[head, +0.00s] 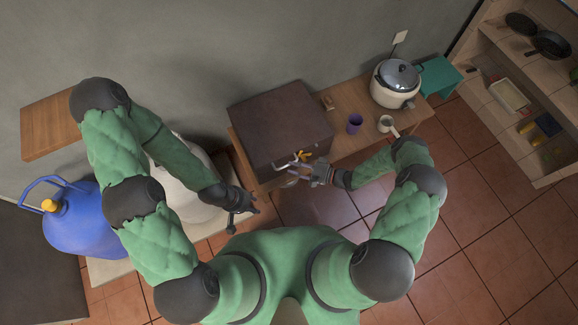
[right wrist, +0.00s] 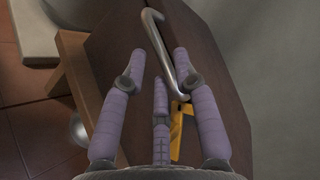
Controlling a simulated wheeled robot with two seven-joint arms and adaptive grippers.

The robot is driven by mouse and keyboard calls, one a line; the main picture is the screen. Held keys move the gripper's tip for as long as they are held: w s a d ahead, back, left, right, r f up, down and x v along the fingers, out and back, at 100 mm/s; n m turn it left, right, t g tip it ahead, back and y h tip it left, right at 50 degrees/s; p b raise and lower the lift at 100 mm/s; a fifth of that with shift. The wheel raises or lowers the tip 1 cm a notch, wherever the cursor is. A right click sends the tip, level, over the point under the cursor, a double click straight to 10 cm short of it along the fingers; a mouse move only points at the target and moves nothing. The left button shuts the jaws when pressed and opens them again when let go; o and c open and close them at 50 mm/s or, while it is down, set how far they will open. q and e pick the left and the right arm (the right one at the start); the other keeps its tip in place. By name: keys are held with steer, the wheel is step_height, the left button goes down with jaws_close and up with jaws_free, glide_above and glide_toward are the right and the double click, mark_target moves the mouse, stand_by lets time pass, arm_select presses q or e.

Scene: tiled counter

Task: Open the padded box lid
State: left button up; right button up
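The padded box (head: 280,122) is a large dark brown box with its lid shut, on the wooden table. A curved silver handle (right wrist: 166,55) shows on its dark face in the right wrist view, with a yellow part (right wrist: 178,135) beside it. My right gripper (head: 300,170) is at the box's front edge. Its purple-grey fingers (right wrist: 160,62) are spread, with the handle in the gap between the fingertips; I cannot tell if they touch it. My left gripper (head: 246,216) hangs apart from the box, lower left of it, fingers seemingly spread and empty.
A purple cup (head: 354,124), a white pot with a handle (head: 386,124) and a rice cooker (head: 393,88) stand on the table (head: 345,145) right of the box. A blue jug (head: 85,225) is at left. Shelves (head: 500,95) stand at far right. Tiled floor is clear at lower right.

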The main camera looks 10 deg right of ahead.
steer(key=shift+b+x, duration=0.3)
steer(key=shift+x, duration=1.2)
jaws_close()
steer(key=shift+r, duration=0.15)
